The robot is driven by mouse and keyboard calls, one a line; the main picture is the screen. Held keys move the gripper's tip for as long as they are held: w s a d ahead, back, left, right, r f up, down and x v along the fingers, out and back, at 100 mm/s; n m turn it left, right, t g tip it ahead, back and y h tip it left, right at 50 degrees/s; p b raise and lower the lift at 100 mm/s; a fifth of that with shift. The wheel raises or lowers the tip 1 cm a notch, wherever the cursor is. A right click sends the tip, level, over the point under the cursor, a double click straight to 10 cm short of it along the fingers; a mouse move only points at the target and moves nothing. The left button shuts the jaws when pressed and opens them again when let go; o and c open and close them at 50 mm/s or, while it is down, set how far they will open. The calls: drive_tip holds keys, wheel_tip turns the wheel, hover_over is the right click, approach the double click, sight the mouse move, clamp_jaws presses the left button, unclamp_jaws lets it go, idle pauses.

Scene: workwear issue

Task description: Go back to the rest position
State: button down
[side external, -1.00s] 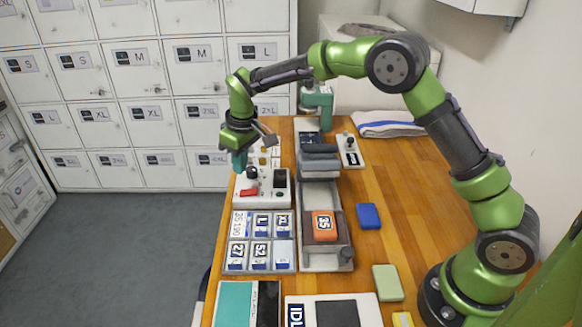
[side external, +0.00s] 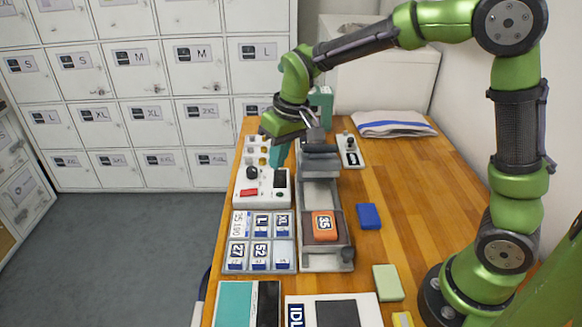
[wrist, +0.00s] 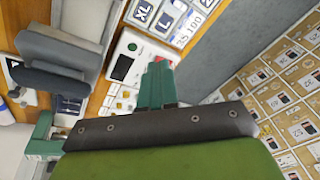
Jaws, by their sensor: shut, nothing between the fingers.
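My gripper (side external: 279,152) hangs above the bench, over the white control box (side external: 262,196) and just left of the grey press-like fixture (side external: 319,160). Its teal fingers are together with nothing between them. In the wrist view my gripper (wrist: 157,82) shows its closed teal fingers in front of the control box (wrist: 128,62), with the grey fixture (wrist: 62,50) to the left. Part of the control box and the bench behind the gripper is hidden.
A blue block (side external: 369,216) and a green block (side external: 388,282) lie on the wooden bench (side external: 400,190). White lockers (side external: 130,100) stand behind.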

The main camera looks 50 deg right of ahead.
drive_tip(key=s+d+r+m+t, duration=0.1)
drive_tip(key=s+r, duration=0.3)
drive_tip(key=s, duration=0.5)
drive_tip(key=s+d+r+m+t, duration=0.2)
drive_tip(key=s+r+t, duration=0.1)
drive_tip(key=s, duration=0.7)
drive_tip(key=shift+s+d+r+t+y, duration=0.15)
drive_tip(key=shift+d+r+t+y, duration=0.15)
drive_tip(key=shift+d+r+t, duration=0.15)
drive_tip(key=shift+a, duration=0.1)
